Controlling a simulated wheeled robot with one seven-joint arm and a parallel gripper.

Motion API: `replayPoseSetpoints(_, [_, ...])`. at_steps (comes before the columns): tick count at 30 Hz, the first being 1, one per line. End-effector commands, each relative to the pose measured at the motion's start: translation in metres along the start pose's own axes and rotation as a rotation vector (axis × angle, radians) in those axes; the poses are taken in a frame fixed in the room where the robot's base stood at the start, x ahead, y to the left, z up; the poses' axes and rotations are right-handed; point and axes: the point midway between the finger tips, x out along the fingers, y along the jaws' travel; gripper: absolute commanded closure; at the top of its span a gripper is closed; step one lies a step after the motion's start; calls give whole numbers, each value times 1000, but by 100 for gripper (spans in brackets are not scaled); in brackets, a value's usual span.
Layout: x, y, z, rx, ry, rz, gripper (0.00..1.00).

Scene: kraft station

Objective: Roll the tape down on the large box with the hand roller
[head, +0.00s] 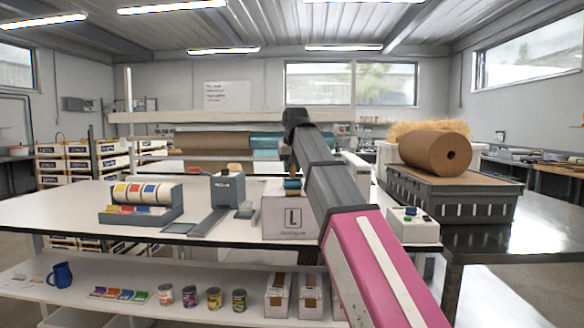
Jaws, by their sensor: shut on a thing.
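The large box (284,218) is a white carton with a big "L" on its front, standing on the white bench. My arm reaches over it and covers its right part. My gripper (292,174) is over the box top, small and largely hidden by my own arm. It is shut on the hand roller (292,188), a small teal and tan thing at the box top. I cannot tell whether the roller touches the box. The tape on the box top cannot be made out.
Left on the bench (60,208) stand a rack of coloured tape rolls (140,194) and a grey dispenser (228,188). A white button box (414,226) is at the right. A grey crate (450,192) bears a brown paper roll (434,153). The bench's left end is clear.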

Motion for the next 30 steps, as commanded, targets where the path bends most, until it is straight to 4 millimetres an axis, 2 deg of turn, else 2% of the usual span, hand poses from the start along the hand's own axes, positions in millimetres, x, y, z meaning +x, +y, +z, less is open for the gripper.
replayPoseSetpoints(21, [-10,-4,27,0,-4,0,87])
replayPoseSetpoints(30, [-13,-5,32,0,-3,0,87])
